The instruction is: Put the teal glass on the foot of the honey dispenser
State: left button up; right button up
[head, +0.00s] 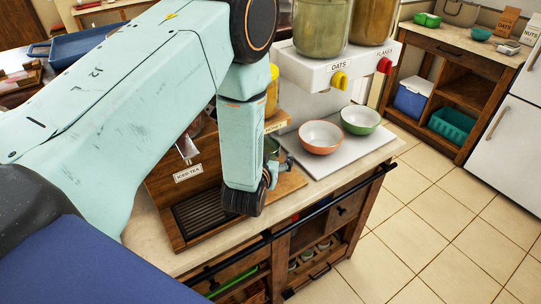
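My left arm comes in from the left and crosses the counter. Its gripper (279,170) is low over the wooden foot (292,184) of the honey dispenser, and the wrist hides most of it. A small dark teal-green patch (271,147), perhaps the teal glass, shows just behind the wrist. I cannot tell whether the fingers hold it or whether it touches the foot. The honey dispenser (273,88) has a yellow top and a wooden front with a label, and is partly hidden behind my arm. My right gripper is not in view.
The iced tea dispenser (187,174) with a slatted drip tray (205,212) stands left of the wrist. To the right, an orange bowl (320,137) and a green bowl (361,121) sit on the white base under the cereal dispenser (338,75). A dark rail (330,205) runs along the counter front.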

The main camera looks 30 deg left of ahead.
pick_arm(q)
jog(key=shift+a+f, duration=0.2)
jog(key=shift+a, duration=0.35)
jog(key=shift+a+f, duration=0.15)
jog(key=shift+a, duration=0.4)
jog(key=s+d+r, duration=0.2)
jog(key=s, duration=0.1)
jog(key=shift+d, duration=0.3)
jog(key=v, duration=0.3)
jog(key=a+v, duration=0.1)
jog(key=v, duration=0.1)
jog(key=shift+s+a, duration=0.1)
jog(key=shift+s, duration=0.45)
jog(key=shift+v, duration=1.15)
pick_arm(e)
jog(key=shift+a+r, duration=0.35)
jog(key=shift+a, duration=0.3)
